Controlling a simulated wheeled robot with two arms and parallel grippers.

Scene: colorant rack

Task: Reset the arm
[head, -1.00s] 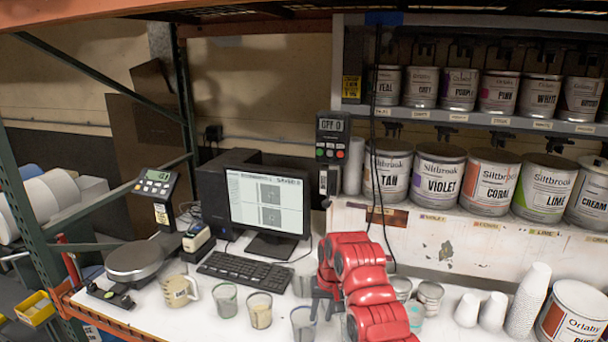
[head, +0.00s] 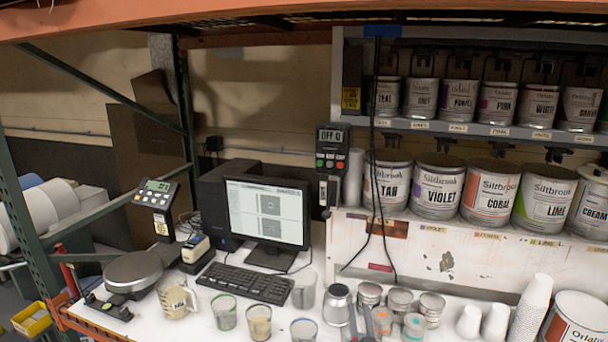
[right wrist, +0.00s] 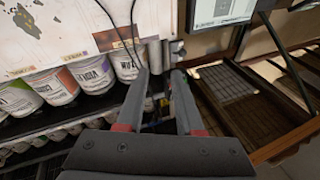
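My right gripper (head: 360,318) shows only as small fingertips at the bottom edge of the head view, in front of the small cans on the white bench (head: 190,325). In the right wrist view its two dark fingers (right wrist: 160,82) are spread with a gap between them, and I see nothing held. The rest of my right arm is out of the head view. My left gripper is in neither view.
Small metal cans (head: 400,300) and a silver canister (head: 337,304) stand close to the gripper. Clear cups (head: 258,322), a keyboard (head: 246,283) and a monitor (head: 268,211) are to the left. White cups (head: 531,310) are to the right. Labelled paint cans (head: 437,187) line the shelves.

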